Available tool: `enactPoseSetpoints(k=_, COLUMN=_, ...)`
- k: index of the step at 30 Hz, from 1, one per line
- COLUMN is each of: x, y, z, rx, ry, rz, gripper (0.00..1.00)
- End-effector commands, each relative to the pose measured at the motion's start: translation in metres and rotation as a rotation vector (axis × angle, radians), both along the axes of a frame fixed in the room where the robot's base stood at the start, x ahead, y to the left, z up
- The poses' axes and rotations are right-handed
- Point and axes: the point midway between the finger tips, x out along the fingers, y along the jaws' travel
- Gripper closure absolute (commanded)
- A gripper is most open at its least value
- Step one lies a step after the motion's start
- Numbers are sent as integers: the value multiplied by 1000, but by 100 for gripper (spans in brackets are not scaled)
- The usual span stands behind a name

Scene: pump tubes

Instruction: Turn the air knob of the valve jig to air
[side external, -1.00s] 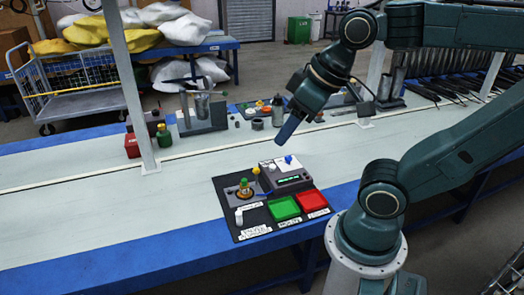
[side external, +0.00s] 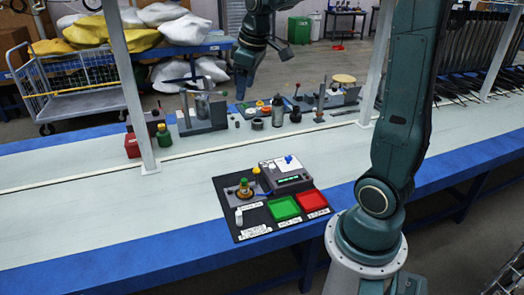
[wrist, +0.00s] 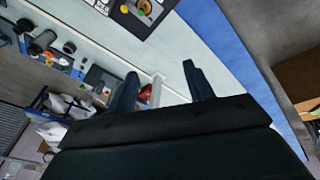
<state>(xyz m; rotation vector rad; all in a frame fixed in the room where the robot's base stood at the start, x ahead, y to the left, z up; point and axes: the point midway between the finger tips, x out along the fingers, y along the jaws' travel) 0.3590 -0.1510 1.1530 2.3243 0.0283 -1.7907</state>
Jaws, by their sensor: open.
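The valve jig looks to be the grey box (side external: 287,176) on a black mat (side external: 226,222), with a small green display and a white top plate. A blue knob (side external: 289,158) stands on top of it; I cannot tell its setting or whether it is the air knob. A smaller grey fixture (side external: 243,190) beside it holds a brass part with a green top. My gripper (side external: 243,82) is high above the back of the bench, well away from the jig. Its two fingers (wrist: 160,78) are apart and empty in the wrist view.
A green tray (side external: 284,208) and a red tray (side external: 312,201) sit on the mat's front right. Several tools and fixtures stand along the back, with a red box (side external: 132,146) and a green bottle (side external: 164,134). Upright posts (side external: 130,80) flank the bench. The belt left of the mat is clear.

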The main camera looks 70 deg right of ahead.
Motion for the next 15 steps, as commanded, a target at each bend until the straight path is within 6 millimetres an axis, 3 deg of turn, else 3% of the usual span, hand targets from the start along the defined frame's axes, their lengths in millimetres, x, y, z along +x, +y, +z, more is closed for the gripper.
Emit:
enactPoseSetpoints(k=6, x=29, y=-57, z=-27, rx=-8, ry=59, rz=26, gripper=48)
enactPoseSetpoints(k=15, x=51, y=-138, z=-76, rx=-6, ry=130, rz=72, gripper=48)
